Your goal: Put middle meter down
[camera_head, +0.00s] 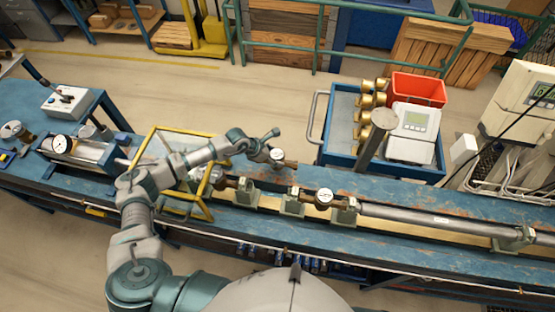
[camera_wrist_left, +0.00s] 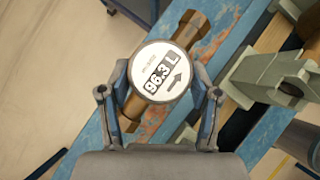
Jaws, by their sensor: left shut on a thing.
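My left gripper (camera_head: 264,150) is shut on a brass meter (camera_head: 278,155) with a round white face. A second meter (camera_head: 323,197) sits in the line between green holders. A third meter (camera_head: 217,176) is farther left, partly hidden by the yellow frame. My right gripper is out of view.
A green holder (camera_wrist_left: 270,75) stands close to the held meter. A yellow frame (camera_head: 198,212) surrounds part of the bench under my left arm.

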